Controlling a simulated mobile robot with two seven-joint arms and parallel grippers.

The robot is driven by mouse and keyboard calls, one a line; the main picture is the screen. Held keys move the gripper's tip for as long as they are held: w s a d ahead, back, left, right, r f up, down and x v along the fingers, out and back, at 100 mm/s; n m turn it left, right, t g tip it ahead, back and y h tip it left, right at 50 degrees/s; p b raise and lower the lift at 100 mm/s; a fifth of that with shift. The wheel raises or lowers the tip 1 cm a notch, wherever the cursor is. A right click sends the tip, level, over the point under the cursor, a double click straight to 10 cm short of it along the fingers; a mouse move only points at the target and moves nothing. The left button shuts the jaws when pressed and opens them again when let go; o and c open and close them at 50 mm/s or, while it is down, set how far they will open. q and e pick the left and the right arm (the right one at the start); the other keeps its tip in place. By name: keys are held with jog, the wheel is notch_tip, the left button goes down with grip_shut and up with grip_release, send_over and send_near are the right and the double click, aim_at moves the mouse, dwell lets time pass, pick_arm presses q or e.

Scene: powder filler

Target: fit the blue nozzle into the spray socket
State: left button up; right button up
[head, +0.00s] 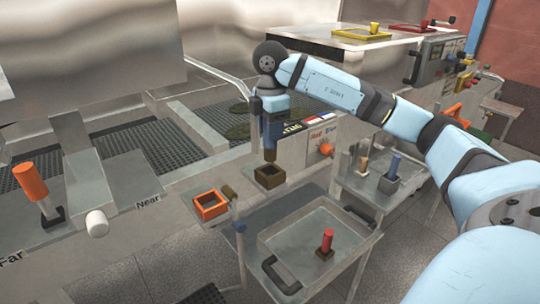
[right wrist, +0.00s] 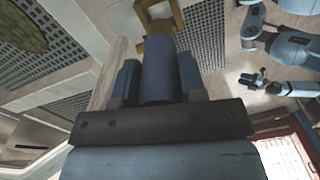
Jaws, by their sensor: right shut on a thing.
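My right gripper (head: 270,108) points down and is shut on the blue nozzle (head: 271,133), a blue cylinder with a brown lower end. The nozzle is upright over a dark brown, open square socket (head: 270,184), its end close above or at the rim; I cannot tell whether it touches. In the right wrist view the nozzle (right wrist: 159,72) sits between the fingers, with the tan square frame of the socket (right wrist: 176,14) beyond its end. My left arm shows at the right of that view; its gripper (right wrist: 252,82) is too small to judge.
An orange square frame (head: 210,206) sits left of the socket. A red peg (head: 327,241) stands in the metal tray (head: 315,215) below. Another blue peg (head: 394,168) and a tan peg (head: 363,164) stand on the cart at right. An orange-topped lever (head: 32,182) is at left.

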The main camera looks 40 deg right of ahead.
aim_at(270, 152)
notch_tip(270, 152, down, 7)
jog(key=shift+r, duration=0.1)
dwell(0.3)
jog(key=shift+f, duration=0.2)
jog(key=o, duration=1)
jog(key=shift+r, duration=0.15)
notch_tip(270, 152, up, 12)
jog(key=shift+r, duration=0.1)
